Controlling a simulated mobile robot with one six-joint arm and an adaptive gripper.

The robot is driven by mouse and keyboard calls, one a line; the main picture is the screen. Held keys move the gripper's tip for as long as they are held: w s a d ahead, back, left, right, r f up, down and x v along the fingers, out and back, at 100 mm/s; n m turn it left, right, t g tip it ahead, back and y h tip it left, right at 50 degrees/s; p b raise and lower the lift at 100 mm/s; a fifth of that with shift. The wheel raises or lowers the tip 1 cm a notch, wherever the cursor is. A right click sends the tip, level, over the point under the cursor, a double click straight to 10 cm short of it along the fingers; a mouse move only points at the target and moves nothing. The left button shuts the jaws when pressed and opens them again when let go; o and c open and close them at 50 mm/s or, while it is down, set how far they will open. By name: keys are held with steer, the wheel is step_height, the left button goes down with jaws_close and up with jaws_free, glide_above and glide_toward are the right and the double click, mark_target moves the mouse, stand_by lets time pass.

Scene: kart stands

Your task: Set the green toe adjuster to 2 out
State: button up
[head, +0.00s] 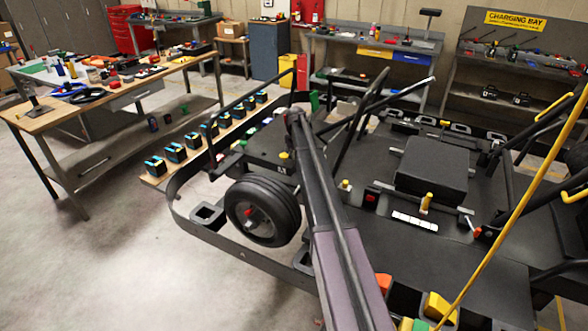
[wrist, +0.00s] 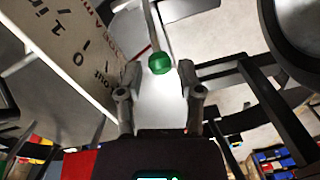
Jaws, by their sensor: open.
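The green toe adjuster shows as a round green knob (wrist: 160,63) on a thin rod in the wrist view, near the top middle. My gripper (wrist: 160,78) is open, with one finger on each side below the knob. The knob sits at or just past the fingertips, roughly centred between them. I cannot tell whether either finger touches it. A pale scale plate (wrist: 62,45) with dark markings and some red lettering stands tilted to the left. Its markings are turned and partly cut off, so the adjuster's setting is unreadable. In the head view my arm hides the gripper's end.
Black frame bars (wrist: 265,95) and a dark round part lie close on the right in the wrist view. In the head view, a kart wheel (head: 263,211) stands left of my arm. A wooden workbench (head: 125,90) is at the left, with open floor before it.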

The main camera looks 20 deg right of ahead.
steer(key=shift+f+b, duration=1)
steer(key=shift+f, duration=0.3)
steer(key=shift+c, duration=0.2)
steer(key=shift+a, duration=0.1)
jaws_close()
